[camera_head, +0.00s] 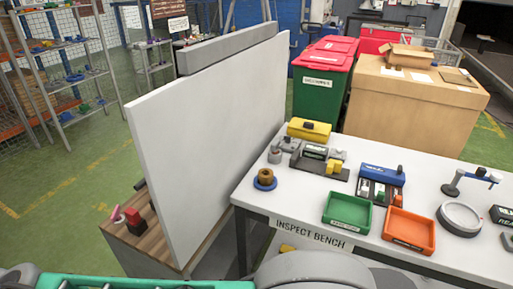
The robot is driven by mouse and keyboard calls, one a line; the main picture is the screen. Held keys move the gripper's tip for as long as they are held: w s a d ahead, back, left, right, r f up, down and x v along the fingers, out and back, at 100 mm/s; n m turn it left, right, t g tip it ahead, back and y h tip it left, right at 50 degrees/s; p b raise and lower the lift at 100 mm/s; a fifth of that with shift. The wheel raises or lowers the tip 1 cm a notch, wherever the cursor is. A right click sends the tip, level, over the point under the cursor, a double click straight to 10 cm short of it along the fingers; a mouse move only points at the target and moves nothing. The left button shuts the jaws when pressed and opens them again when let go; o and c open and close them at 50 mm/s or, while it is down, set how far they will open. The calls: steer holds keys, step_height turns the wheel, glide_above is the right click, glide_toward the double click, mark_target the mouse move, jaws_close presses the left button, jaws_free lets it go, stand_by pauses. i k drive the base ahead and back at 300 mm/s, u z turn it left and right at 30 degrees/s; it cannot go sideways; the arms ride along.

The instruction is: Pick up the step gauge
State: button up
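I cannot tell for certain which item is the step gauge. On the inspection bench (290,204), a dark plate (318,168) carries a small yellow stepped block (334,168) and a black labelled block (315,152). Right of it, a blue bar-shaped item (381,174) sits at the back of a dark block with small pale and dark parts (372,192). My gripper is not in view; rounded grey parts at the bottom edge look like my own arm.
Left of the bench stands a tall white panel (205,130). The bench also holds a yellow case (309,129), a green tray (347,211), an orange tray (408,231), a grey ring (460,217) and a blue-and-brown round part (265,180). A green bin (320,97) stands behind.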

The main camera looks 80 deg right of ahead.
mark_target(275, 145)
steer(key=k, duration=0.55)
steer(key=z, duration=0.85)
steer(key=i, duration=0.5)
